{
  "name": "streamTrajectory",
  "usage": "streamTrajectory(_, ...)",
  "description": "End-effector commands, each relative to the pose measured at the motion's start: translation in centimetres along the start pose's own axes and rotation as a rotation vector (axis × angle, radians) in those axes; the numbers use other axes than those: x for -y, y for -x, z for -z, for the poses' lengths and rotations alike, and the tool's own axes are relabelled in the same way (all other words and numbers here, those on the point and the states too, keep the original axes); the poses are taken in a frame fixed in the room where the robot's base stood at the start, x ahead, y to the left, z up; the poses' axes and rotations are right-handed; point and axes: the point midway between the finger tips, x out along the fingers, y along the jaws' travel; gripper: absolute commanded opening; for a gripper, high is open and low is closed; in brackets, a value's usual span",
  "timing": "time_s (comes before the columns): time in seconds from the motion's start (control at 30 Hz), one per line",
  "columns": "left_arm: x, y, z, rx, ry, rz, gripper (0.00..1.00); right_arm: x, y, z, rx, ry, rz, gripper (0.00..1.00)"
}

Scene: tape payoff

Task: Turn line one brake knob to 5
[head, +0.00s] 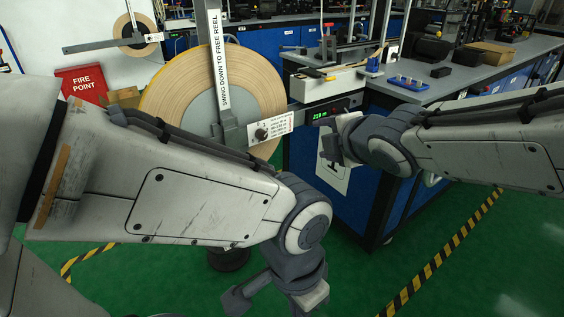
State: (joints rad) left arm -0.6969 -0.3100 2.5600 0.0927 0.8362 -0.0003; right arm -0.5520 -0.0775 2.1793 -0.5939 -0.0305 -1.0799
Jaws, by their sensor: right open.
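The brake knob (261,134) is a small dark knob at the left end of a white printed label plate (280,125). It sits beside the large tape reel (170,95), near the foot of the upright arm marked "SWING DOWN TO FREE REEL" (217,65). The knob's setting is too small to read. My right gripper (336,146) is open and empty, to the right of the knob and apart from it, just below the green-lit display (320,115). My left gripper (278,292) hangs low over the floor, well below the knob.
A grey bench (440,85) with a blue cabinet stands behind my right gripper, holding a blue tray of small parts (407,83). A red fire point box (82,84) stands at the left. A second, smaller reel (137,32) is farther back. Green floor is open below.

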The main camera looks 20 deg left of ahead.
Motion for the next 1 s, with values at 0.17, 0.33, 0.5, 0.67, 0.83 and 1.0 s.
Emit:
streamTrajectory(0.17,0.7,-9.0,-0.5,0.000,0.000,0.000,0.00,2.0,-5.3,0.7,-0.014,0.386,-0.203,0.64)
streamTrajectory(0.33,1.1,-15.2,-0.8,0.000,0.000,0.000,0.00,2.7,-8.4,2.0,-0.007,0.741,-0.389,0.64)
streamTrajectory(0.5,1.4,-19.5,-1.0,0.000,0.000,0.000,0.00,3.4,-10.1,3.4,0.019,1.022,-0.540,0.64)
streamTrajectory(0.67,1.6,-21.4,-1.1,0.000,0.000,0.000,0.00,3.7,-10.6,4.2,0.038,1.170,-0.624,0.64)
streamTrajectory(0.83,1.6,-21.8,-1.1,0.000,0.000,0.000,0.00,3.3,-11.1,4.7,0.045,1.218,-0.650,0.64)
streamTrajectory(1.0,1.6,-22.1,-1.2,0.000,0.000,0.000,0.00,2.0,-13.2,5.5,0.044,1.218,-0.651,0.64)
